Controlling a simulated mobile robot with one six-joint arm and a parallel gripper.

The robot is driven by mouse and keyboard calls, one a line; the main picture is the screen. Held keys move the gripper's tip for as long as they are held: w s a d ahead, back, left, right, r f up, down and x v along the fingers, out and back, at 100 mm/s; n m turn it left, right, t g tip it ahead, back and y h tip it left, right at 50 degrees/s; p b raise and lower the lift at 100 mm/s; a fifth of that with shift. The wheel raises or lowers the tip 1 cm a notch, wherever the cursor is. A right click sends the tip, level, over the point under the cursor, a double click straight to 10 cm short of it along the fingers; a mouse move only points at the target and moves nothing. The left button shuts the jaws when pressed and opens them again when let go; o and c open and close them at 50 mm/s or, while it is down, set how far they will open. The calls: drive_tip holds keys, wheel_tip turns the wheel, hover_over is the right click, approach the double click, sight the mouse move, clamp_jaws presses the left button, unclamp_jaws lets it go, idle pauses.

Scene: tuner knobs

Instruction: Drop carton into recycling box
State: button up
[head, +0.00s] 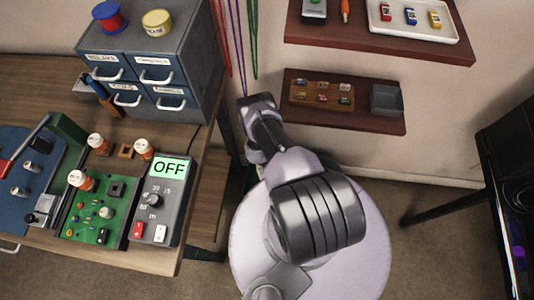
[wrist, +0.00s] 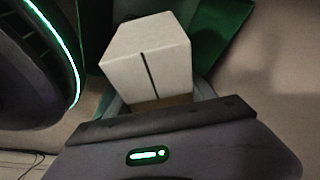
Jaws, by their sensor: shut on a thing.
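In the wrist view my gripper (wrist: 160,96) is shut on a pale, boxy carton (wrist: 150,50) with a dark line down its face. The grey fingers show at both sides of the carton's near end. A dark green recycling box (wrist: 224,32) shows behind and around the carton, with green walls at its left and right. The carton is in front of the box; whether it is inside the rim I cannot tell. In the head view my arm reaches down beside the workbench, and the carton and fingers are hidden.
The workbench (head: 185,258) with a circuit board (head: 97,205) and a meter reading OFF (head: 163,200) stands left. A drawer cabinet (head: 150,75) is on it. Two wall shelves (head: 345,118) hang behind my arm. A dark stand (head: 500,190) is at right, with open floor between.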

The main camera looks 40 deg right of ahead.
drive_tip(key=shift+f, duration=0.6)
drive_tip(key=shift+r, duration=0.1)
drive_tip(key=o, duration=1.5)
drive_tip(key=p+v, duration=0.9)
drive_tip(key=v, duration=0.8)
drive_tip(key=shift+r, duration=0.25)
drive_tip(key=shift+s, duration=0.1)
